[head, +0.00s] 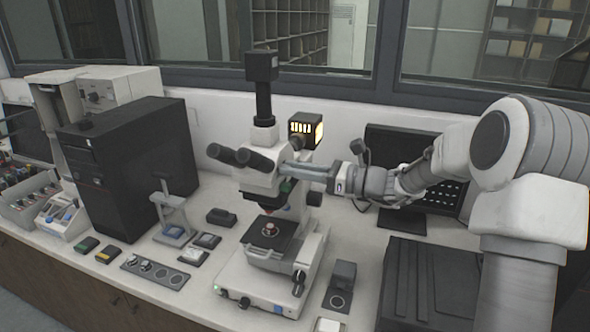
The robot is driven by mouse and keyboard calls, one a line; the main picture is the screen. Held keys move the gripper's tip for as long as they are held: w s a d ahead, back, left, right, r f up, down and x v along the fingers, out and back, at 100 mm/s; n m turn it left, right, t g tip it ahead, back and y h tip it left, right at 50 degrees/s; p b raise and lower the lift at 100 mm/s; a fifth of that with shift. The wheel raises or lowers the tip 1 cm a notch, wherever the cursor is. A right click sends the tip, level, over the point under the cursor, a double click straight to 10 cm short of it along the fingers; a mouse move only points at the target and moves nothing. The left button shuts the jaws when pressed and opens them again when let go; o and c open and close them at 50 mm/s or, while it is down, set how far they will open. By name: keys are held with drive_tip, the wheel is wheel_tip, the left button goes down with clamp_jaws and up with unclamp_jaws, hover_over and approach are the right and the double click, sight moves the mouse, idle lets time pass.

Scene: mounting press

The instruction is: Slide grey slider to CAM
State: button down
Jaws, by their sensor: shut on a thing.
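The white microscope (264,135) stands at the centre of the bench, with two black eyepieces (241,157) facing left. A black camera (262,66) sits on the tube on top of its head. My gripper (287,170) reaches in from the right and is shut at the right side of the microscope head, just below the eyepiece level. The grey slider is hidden by the jaws, so its position and any CAM marking cannot be read. The black stage (252,240) below carries a small round reddish sample (270,229).
A lit lamp housing (303,128) sticks out behind the head, close above my gripper. A monitor (400,150) stands behind my arm. A black computer tower (125,165) and a small press (170,212) stand left. Small boxes and a dish strip (155,271) lie in front.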

sight(285, 159)
drive_tip(key=shift+w+d, duration=0.1)
drive_tip(key=shift+w+d+p, duration=0.3)
drive_tip(key=shift+w, duration=0.45)
drive_tip(key=shift+w+d+p, duration=0.25)
drive_tip(key=shift+w+d, duration=0.05)
drive_tip(key=shift+w, duration=0.4)
drive_tip(key=c, duration=0.8)
unclamp_jaws()
drive_tip(key=shift+w, duration=0.15)
drive_tip(key=shift+o, duration=0.2)
drive_tip(key=b+v, duration=0.2)
drive_tip(key=v, duration=1.5)
drive_tip(key=shift+d, duration=0.2)
